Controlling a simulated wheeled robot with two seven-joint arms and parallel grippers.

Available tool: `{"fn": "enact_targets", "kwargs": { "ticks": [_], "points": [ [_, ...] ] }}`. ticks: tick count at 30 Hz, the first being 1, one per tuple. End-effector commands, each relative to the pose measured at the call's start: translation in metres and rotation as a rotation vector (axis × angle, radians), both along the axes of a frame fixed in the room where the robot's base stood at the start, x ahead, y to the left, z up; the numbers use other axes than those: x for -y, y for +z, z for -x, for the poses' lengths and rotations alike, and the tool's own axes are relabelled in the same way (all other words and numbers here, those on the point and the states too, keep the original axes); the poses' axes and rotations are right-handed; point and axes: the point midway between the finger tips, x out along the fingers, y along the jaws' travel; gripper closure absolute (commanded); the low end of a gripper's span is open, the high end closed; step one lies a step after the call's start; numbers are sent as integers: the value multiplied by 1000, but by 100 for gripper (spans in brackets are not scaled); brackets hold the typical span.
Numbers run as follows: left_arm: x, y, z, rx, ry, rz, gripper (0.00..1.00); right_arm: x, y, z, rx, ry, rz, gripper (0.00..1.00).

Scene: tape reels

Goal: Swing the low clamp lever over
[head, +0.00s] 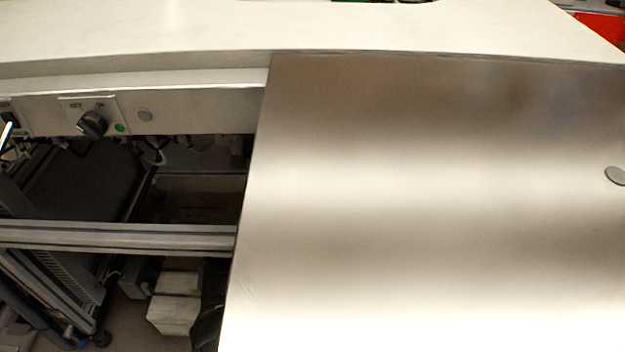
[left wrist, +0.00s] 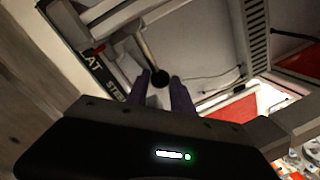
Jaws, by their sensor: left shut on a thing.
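In the left wrist view, the clamp lever is a thin metal rod (left wrist: 145,50) ending in a round black knob (left wrist: 160,77). My left gripper (left wrist: 161,86) is shut on this knob, with one dark finger on either side of it. The rod runs up and to the left from the knob, beside a dark strip with white lettering (left wrist: 105,72). The lever's pivot is not clear. The head view shows neither gripper, and I cannot make out the lever there. My right gripper is in no view.
A large brushed metal panel (head: 430,200) fills the right of the head view, below a pale worktop (head: 300,28). At left, a rail carries a black rotary knob (head: 92,124). Below are a metal crossbar (head: 120,238) and pale blocks (head: 173,313). A loose cable (left wrist: 212,76) hangs near the lever.

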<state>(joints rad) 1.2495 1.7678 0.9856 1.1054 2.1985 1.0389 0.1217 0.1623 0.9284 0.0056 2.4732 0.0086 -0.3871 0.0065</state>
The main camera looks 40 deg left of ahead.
Motion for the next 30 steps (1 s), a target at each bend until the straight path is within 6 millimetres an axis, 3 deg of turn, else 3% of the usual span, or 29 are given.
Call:
{"fn": "enact_targets", "kwargs": {
  "ticks": [1,14,15,17,30],
  "points": [
    [-3,7,1,5,6,-13,100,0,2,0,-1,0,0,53],
    [-5,8,1,5,9,-17,100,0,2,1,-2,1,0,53],
    [-5,8,1,5,9,-17,70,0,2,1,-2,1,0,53],
    [-5,8,1,5,9,-15,65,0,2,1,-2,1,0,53],
    [-1,6,5,3,8,-10,64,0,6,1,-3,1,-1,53]
  ]
}}
